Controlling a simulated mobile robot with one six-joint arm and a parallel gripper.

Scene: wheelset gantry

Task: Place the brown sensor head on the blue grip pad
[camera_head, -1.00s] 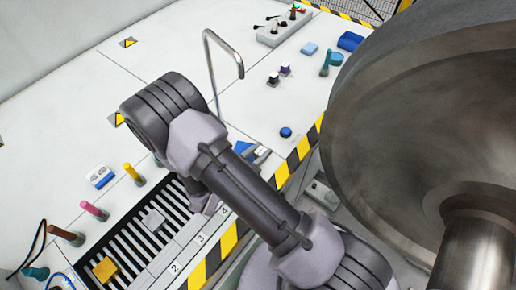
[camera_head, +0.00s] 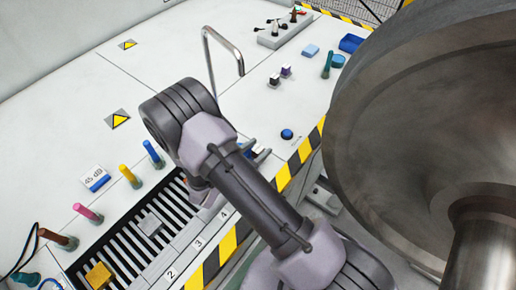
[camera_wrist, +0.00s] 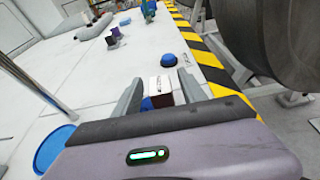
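The brown sensor head (camera_wrist: 160,93), a small dark brown block with a white top, stands between my gripper's fingers in the wrist view. My gripper (camera_wrist: 160,80) looks open, with a narrow gap on each side of the block. A bit of blue (camera_wrist: 147,104), perhaps the blue grip pad, shows low beside the block. Most of it is hidden, so I cannot tell whether the block touches it. In the head view my arm covers most of this spot, with a little blue (camera_head: 249,146) showing by the gripper.
A blue button (camera_head: 287,134) lies just beyond the gripper. A bent metal post (camera_head: 208,65) stands to its left. Black-and-yellow edging (camera_head: 304,150) marks the bench edge, with a large metal wheel (camera_head: 400,130) beyond. A slotted rack (camera_head: 125,240) and several pegs are at left.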

